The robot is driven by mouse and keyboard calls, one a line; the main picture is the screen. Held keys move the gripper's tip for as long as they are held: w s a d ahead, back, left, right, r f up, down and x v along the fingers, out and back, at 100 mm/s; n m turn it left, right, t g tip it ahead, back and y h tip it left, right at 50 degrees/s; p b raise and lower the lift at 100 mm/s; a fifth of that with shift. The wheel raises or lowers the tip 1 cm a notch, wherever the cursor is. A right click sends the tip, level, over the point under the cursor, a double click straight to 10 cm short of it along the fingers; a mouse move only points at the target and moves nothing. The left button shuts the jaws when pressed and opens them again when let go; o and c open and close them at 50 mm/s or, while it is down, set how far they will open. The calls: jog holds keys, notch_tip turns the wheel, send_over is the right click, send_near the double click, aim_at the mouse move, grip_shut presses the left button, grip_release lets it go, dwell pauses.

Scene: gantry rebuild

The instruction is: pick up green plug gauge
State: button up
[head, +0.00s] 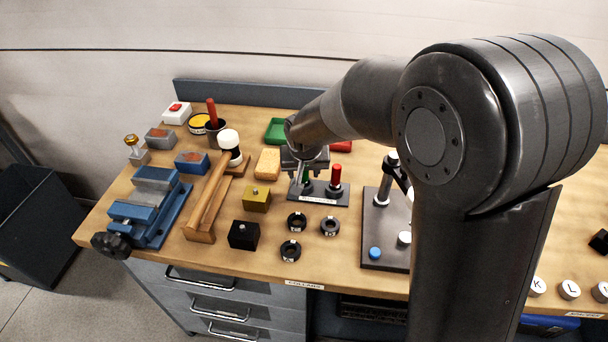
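The green plug gauge (306,180) stands in a dark grey labelled holder (330,200) near the middle of the bench, in the head view. Only part of its green body shows. A red plug gauge (336,176) stands upright to its right in the same holder. My gripper (303,178) points down at the green gauge, with its fingers around or just in front of it. The gripper body hides the gauge's top. I cannot tell whether the fingers touch it or how far apart they are.
Black rings (290,250) lie in front of the holder, with black and olive blocks to their left. A wooden-handled mallet (212,195) and a blue vise (150,208) are further left. A stand with a dark base (376,245) is to the right. My arm hides much of the right side.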

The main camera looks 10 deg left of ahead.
grip_shut()
dwell(0.5)
